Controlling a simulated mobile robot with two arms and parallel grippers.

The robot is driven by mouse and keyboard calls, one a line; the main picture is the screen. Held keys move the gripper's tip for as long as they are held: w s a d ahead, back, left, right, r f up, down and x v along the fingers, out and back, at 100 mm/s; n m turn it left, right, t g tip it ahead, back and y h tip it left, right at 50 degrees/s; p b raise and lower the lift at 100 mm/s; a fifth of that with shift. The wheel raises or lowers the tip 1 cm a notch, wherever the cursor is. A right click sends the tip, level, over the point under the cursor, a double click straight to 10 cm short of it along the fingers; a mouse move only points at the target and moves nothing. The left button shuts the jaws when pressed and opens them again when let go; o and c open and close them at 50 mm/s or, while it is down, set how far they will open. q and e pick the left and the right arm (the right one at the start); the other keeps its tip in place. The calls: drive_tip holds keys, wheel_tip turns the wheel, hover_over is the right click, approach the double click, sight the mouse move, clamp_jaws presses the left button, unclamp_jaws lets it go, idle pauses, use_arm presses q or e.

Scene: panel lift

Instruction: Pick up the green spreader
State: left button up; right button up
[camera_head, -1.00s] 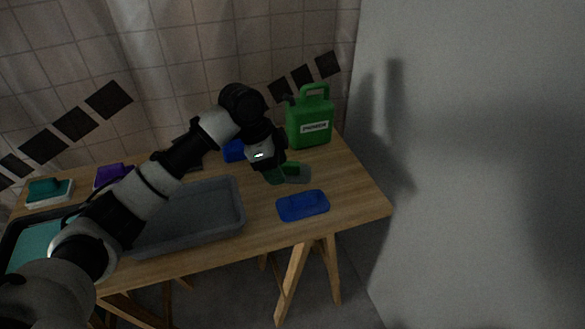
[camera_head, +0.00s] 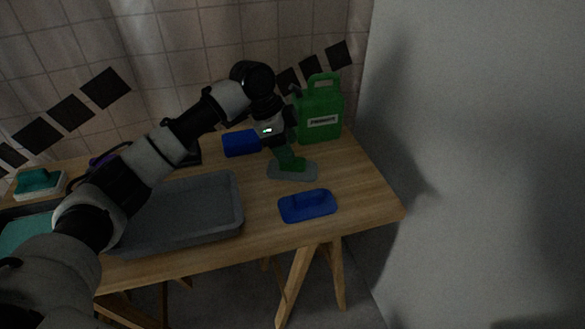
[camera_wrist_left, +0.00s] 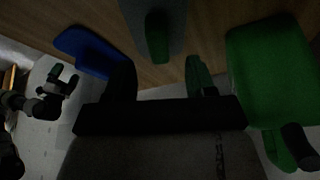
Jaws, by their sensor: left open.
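The green spreader (camera_head: 292,174) lies on the table with its grey plate down and its green handle up. In the left wrist view, its green handle (camera_wrist_left: 157,38) stands on the grey plate, in line with the gap between my fingers. My left gripper (camera_head: 283,152) is open just above the spreader and partly hides its handle. In the left wrist view, my left gripper's fingers (camera_wrist_left: 160,72) are apart with nothing held. I cannot tell whether the handle is between the fingertips. My right gripper (camera_wrist_left: 64,79) shows small at the left of the wrist view, its fingers apart.
A green jug (camera_head: 320,112) stands close behind and right of the spreader. A blue spreader-like tool (camera_head: 307,206) lies in front. A grey tray (camera_head: 180,235) is on the left, and a blue block (camera_head: 240,143) is behind. The table's right end is bare.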

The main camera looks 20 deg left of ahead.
sight(292, 165)
use_arm(q)
drive_tip(key=b+x, duration=0.1)
drive_tip(key=x, duration=0.3)
drive_tip(key=shift+d+f, duration=0.25)
drive_tip(key=shift+f, duration=0.05)
drive_tip(key=shift+c, duration=0.4)
drive_tip(key=shift+r, duration=0.1)
clamp_jaws()
